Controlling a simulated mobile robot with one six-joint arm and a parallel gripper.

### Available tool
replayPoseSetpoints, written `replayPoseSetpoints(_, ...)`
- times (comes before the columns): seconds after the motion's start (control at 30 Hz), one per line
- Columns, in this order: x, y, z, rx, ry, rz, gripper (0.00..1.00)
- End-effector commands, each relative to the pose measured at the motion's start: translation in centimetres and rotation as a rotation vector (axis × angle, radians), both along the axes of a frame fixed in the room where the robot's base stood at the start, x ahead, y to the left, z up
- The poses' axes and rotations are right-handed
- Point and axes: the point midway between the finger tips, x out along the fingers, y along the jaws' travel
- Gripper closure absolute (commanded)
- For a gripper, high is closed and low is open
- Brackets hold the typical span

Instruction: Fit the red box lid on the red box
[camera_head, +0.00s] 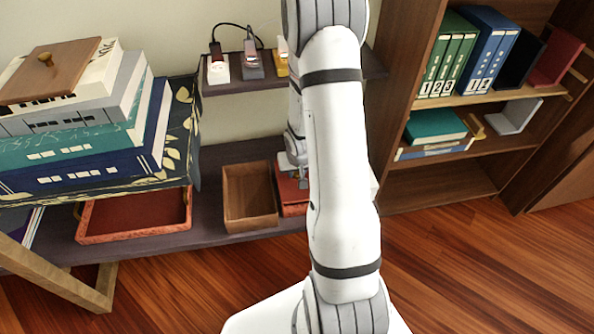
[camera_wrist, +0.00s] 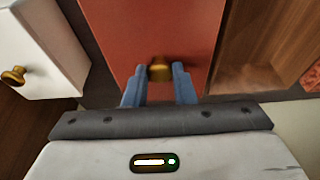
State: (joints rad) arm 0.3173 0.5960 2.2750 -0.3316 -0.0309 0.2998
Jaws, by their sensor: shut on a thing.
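The red box lid (camera_wrist: 150,28) is a flat red panel with a gold knob, filling the middle of the wrist view. My gripper (camera_wrist: 157,74) is shut on this knob, one blue-grey finger on each side. In the head view, the red box (camera_head: 293,209) stands on the dark low shelf, just right of an open brown box. A red surface, seemingly the lid (camera_head: 288,184), shows over it beside my arm. My arm hides most of both, so I cannot tell whether the lid is seated or slightly above the rim.
The open brown box (camera_head: 249,195) is close on the left in the head view. A white box with a gold knob (camera_wrist: 38,55) is on the other side. A red tray (camera_head: 135,217) lies further left, under stacked large books. A small shelf (camera_head: 230,88) hangs above.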

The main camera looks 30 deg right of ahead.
Motion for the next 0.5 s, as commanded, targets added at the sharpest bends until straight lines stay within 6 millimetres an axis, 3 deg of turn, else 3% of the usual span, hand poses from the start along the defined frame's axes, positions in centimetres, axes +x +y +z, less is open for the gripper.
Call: replayPoseSetpoints(0.5,0.0,0.0,-1.4,0.0,-0.001,0.0,1.0)
